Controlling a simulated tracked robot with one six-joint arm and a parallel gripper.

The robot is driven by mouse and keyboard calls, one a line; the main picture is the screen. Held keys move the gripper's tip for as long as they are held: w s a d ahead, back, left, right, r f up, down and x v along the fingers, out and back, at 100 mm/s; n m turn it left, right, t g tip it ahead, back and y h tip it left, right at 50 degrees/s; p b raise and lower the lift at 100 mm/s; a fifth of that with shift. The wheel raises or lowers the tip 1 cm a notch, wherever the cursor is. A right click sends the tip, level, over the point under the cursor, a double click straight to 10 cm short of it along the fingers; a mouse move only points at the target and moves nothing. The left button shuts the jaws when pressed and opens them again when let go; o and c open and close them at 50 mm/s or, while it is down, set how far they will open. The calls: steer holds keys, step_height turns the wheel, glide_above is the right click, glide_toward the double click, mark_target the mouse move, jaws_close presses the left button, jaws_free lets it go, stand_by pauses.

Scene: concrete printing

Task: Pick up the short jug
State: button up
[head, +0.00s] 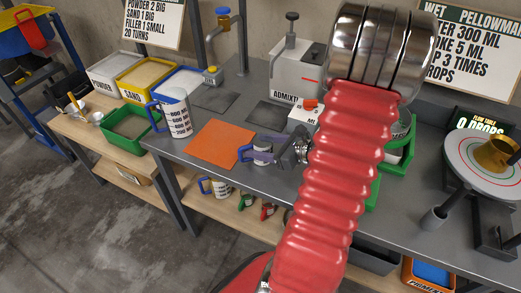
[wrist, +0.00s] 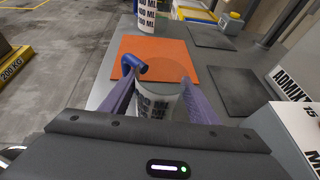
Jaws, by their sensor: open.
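The short jug (head: 262,149) is pale with black volume print and a blue handle on its left. It stands on the grey bench just right of the orange mat. In the wrist view the short jug (wrist: 158,106) sits between the two purple fingers of my gripper (wrist: 160,82), one on each side. The fingers are open; I cannot tell whether either touches the jug. The blue handle shows beside the left fingertip. In the head view my gripper (head: 264,150) reaches the jug from the right and partly hides it.
A green stand (head: 402,140) is to the right. Another blue-handled jug (head: 221,189) is on the lower shelf.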

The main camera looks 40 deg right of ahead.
steer(key=c, duration=0.8)
steer(key=shift+o, duration=0.2)
steer(key=shift+r, duration=0.1)
steer(key=shift+r, duration=4.95)
